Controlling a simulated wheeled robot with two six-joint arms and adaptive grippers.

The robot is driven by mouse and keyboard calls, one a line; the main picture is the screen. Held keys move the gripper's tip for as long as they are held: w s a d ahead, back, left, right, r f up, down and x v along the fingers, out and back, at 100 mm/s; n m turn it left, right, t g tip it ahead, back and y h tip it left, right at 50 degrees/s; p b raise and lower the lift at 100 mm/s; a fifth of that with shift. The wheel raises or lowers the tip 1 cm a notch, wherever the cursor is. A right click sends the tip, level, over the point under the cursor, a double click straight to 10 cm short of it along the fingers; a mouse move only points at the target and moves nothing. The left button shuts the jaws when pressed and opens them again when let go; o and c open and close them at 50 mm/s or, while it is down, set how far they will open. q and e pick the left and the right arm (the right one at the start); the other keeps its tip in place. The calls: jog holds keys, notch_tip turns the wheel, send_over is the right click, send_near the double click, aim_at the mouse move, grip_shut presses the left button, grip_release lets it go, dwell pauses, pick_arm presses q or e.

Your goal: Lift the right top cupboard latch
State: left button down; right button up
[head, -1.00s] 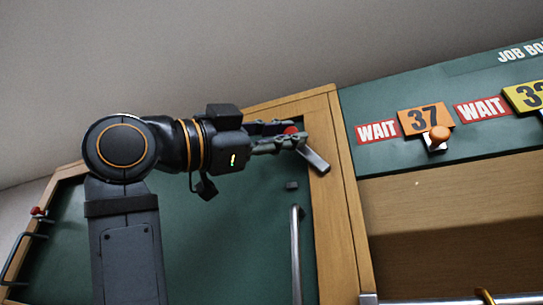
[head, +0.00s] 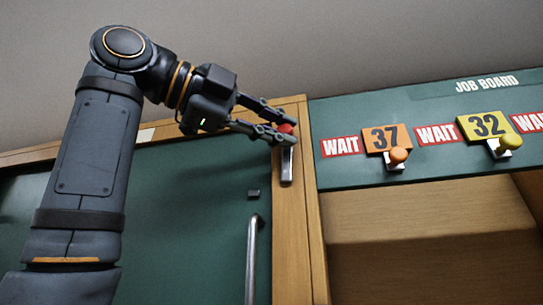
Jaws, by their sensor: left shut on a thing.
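The cupboard latch is a short metal lever (head: 287,168) with a red knob (head: 286,128) at its upper end. It sits on the wooden frame at the upper right of the green cupboard door (head: 160,200). The lever stands nearly upright along the wooden post. My left gripper (head: 284,131) comes in from the left and is shut on the red knob, with a finger on either side partly hiding it. My right gripper is not in view.
A vertical metal handle (head: 251,260) and a small dark block (head: 253,194) are on the door below the gripper.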

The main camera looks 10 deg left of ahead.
pick_arm(q)
jog(key=shift+d+f, duration=0.1)
jog(key=shift+d, duration=0.05)
dwell(0.4)
jog(key=c, duration=1.4)
grip_release()
jog(key=shift+o, duration=1.2)
jog(key=shift+d, duration=0.1)
jog(key=v, duration=1.1)
jog(key=shift+s+a+r, duration=0.2)
jog(key=shift+s+a, duration=0.05)
jog(key=shift+s, duration=0.1)
jog(key=shift+s+a, duration=0.1)
jog(key=shift+s, duration=0.05)
